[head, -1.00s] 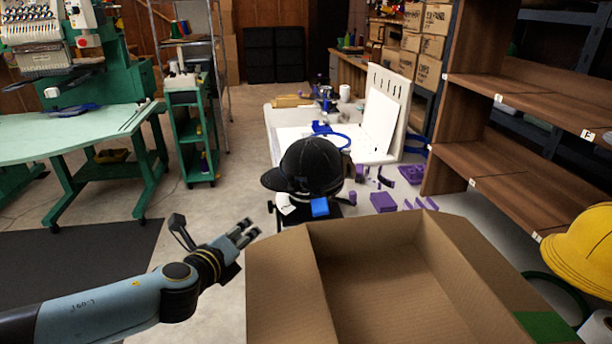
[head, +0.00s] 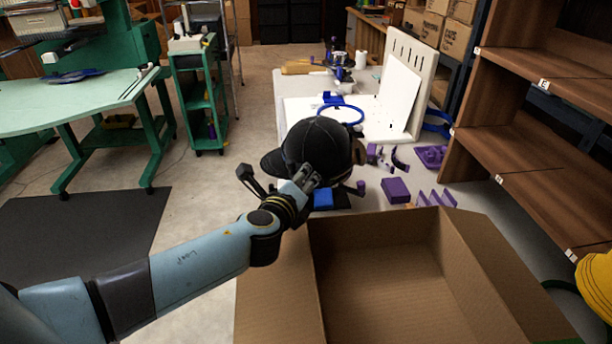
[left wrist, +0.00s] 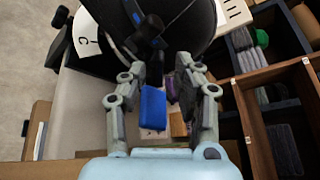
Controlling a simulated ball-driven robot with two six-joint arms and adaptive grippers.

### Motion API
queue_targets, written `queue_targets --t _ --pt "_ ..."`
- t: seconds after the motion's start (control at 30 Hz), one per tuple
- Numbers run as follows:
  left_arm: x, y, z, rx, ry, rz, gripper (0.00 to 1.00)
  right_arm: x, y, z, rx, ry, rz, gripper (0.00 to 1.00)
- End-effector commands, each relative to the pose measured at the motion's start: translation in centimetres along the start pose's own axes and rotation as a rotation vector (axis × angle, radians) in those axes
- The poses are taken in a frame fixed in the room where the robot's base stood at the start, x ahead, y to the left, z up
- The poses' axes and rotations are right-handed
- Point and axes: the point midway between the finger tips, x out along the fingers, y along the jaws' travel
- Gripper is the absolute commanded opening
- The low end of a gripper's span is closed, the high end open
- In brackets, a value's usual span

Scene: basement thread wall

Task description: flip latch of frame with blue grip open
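A black cap (head: 317,145) sits on a frame at the near end of the white table, its brim to the left. The frame's blue grip (head: 323,199) shows just below the cap. In the left wrist view the blue grip (left wrist: 153,107) lies between my open left fingers, closer to the left finger; I cannot tell whether it touches. The black cap (left wrist: 180,22) fills the top of that view. My left gripper (head: 308,177) is in front of the cap in the head view. The latch's position is not clear. My right gripper is not in view.
An open cardboard box (head: 390,285) stands right in front, close to the frame. Purple parts (head: 396,190) lie on the table right of the cap. A wooden shelf (head: 545,150) stands at the right.

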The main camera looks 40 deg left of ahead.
Motion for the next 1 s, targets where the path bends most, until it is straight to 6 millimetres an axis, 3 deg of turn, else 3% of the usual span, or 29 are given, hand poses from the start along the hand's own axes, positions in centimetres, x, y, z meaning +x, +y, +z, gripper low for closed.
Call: queue_targets --t 0.2,0.5,0.77,1.0 --pt "2.3 0.0 -0.1 0.0 0.001 0.0 0.32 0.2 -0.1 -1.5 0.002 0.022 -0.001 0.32" --pt "2.5 0.0 0.0 0.0 0.001 0.0 0.32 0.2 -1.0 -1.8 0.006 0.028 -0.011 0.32" --pt "2.5 0.0 0.0 -0.001 0.001 0.0 0.0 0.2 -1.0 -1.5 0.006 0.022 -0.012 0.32" --pt "2.5 0.0 0.0 0.0 0.001 0.001 0.0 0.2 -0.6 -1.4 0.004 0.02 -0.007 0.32"
